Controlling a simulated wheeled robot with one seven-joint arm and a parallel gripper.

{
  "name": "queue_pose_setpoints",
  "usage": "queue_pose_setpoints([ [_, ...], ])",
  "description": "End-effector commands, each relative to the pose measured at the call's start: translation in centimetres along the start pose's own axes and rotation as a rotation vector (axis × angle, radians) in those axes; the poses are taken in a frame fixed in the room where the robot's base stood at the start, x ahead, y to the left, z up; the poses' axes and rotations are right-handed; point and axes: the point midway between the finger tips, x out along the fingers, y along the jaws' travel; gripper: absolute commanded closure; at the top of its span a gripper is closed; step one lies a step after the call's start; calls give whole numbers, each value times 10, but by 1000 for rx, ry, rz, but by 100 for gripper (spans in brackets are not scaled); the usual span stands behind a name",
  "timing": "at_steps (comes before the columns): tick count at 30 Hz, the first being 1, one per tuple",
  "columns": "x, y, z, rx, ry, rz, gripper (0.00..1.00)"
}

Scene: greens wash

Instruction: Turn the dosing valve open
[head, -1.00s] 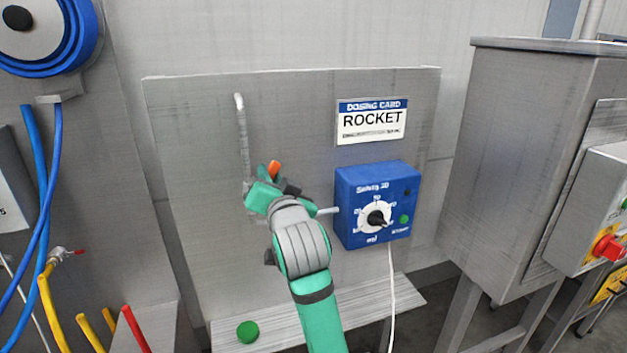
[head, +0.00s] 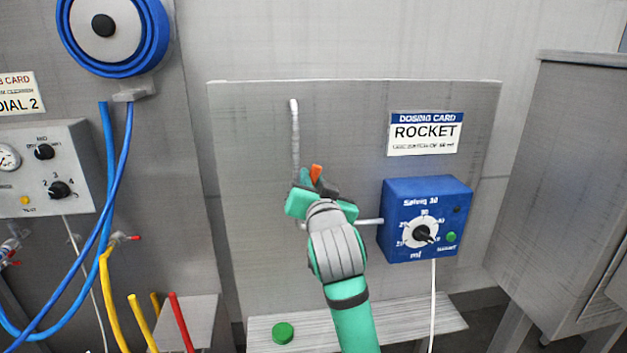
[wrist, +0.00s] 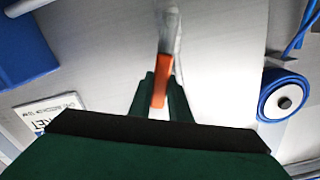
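The dosing valve shows as a short orange lever (head: 316,172), by a thin pale pipe (head: 295,140) on the grey panel. The lever stands nearly upright in the head view. In the wrist view the orange lever (wrist: 161,82) lies roughly in line with the pipe (wrist: 170,30). My gripper (head: 318,188) is at the lever. In the wrist view its dark green fingers (wrist: 161,95) sit close on both sides of the lever and look shut on it. The valve body is hidden behind my gripper.
Right of my gripper is a blue dosing box (head: 400,245) with a dial and green button. Above it hangs a "ROCKET" card (head: 425,133). A green button (head: 283,333) sits on the shelf (head: 400,322) below. A hose reel (head: 155,35) and hoses are left.

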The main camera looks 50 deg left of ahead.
Motion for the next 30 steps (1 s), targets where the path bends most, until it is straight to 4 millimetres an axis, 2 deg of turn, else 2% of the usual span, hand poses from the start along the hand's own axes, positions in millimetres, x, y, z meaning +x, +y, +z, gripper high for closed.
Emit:
queue_pose_setpoints([
  [1,1,-1,3,1,-7,-2,74],
  [2,1,-1,3,1,-7,-2,66],
  [3,1,-1,3,1,-6,-2,64],
  [20,-5,-2,0,1,1,-6,64],
  [23,-16,-1,0,1,2,-4,64],
  [30,-61,1,0,1,0,0,64],
])
